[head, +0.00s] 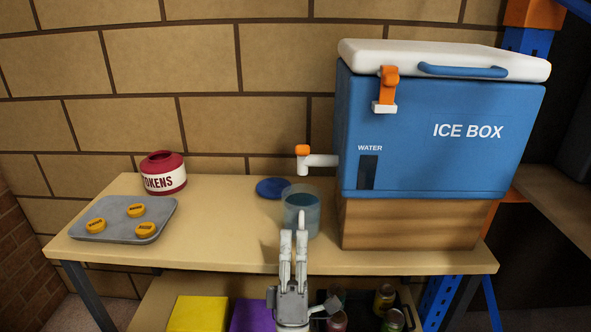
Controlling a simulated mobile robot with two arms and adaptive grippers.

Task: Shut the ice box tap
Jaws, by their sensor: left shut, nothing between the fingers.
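The blue ice box (432,130) with a white lid stands on a wooden block at the right of the table. Its tap, a white spout (320,160) with an orange knob (302,150), sticks out from the left side. A translucent jug (301,222) with blue-looking contents stands on the table below the tap, slightly in front of it. My left gripper (293,236) is shut and empty, pointing up in front of the jug and covering part of it. It is below the tap in the picture and apart from it. My right gripper is not in view.
A blue disc (273,187) lies behind the jug. A grey tray (108,222) with yellow tokens and a red open jar (163,173) stand on the left of the table (225,230). Below are a yellow box (198,313), a purple box (250,316) and several cans (385,297).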

